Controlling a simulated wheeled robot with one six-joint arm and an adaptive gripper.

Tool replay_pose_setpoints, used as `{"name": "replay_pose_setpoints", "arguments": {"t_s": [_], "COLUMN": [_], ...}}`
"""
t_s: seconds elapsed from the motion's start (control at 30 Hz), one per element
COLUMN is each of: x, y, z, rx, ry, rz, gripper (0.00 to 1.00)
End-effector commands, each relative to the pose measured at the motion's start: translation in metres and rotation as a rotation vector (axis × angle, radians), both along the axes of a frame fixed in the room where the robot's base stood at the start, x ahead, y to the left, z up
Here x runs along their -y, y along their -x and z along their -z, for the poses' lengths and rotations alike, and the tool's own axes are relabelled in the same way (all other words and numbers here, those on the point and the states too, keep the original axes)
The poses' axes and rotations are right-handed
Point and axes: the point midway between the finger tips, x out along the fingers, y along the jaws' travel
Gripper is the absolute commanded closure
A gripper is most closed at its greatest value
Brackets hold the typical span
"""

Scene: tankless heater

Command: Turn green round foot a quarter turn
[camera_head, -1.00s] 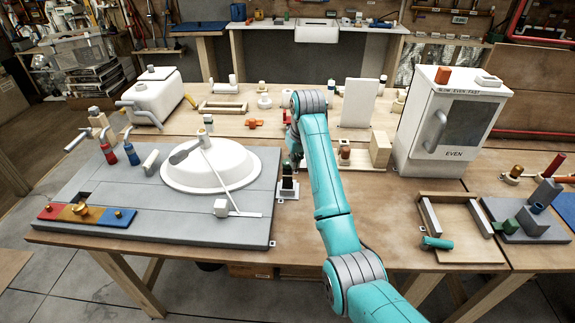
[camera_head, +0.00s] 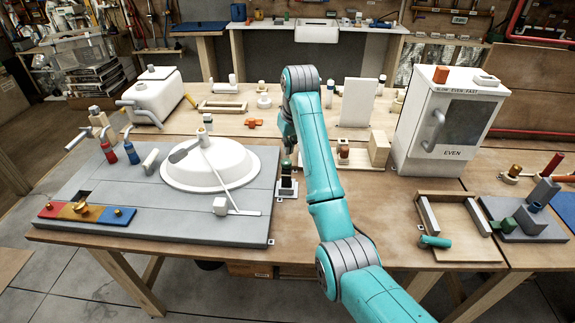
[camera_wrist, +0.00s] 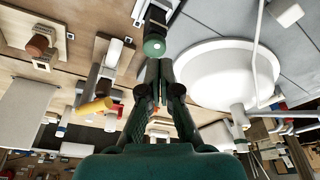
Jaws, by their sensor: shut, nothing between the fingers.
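The green round foot (camera_wrist: 154,46) shows in the wrist view as a small green disc with a pale centre, on top of a dark upright block. In the head view the green foot (camera_head: 287,168) stands on its small pale base beside the right edge of the grey board. My gripper (camera_wrist: 159,66) is shut and empty, with its fingertips just short of the foot in the wrist view. I cannot tell whether they touch it. In the head view my gripper (camera_head: 290,153) is partly hidden by my arm, above and close to the foot.
A white basin (camera_head: 225,177) with a grey-tipped lever sits on the grey board (camera_head: 130,225) to the left. A small wooden stand with a brown cylinder (camera_head: 343,152) and a wood block (camera_head: 379,148) stand to the right. A white cabinet (camera_head: 415,140) stands farther right.

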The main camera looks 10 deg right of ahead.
Motion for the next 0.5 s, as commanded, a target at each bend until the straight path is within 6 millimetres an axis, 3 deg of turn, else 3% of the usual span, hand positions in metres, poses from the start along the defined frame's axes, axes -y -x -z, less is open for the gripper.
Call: {"name": "replay_pose_setpoints", "arguments": {"t_s": [0.17,0.5], "x": [-0.006,-0.002], "y": [0.001,0.011], "z": [0.004,0.042], "rx": [-0.002,-0.003], "ry": [0.000,0.000], "rz": [0.001,0.001], "gripper": [1.00,1.00]}}
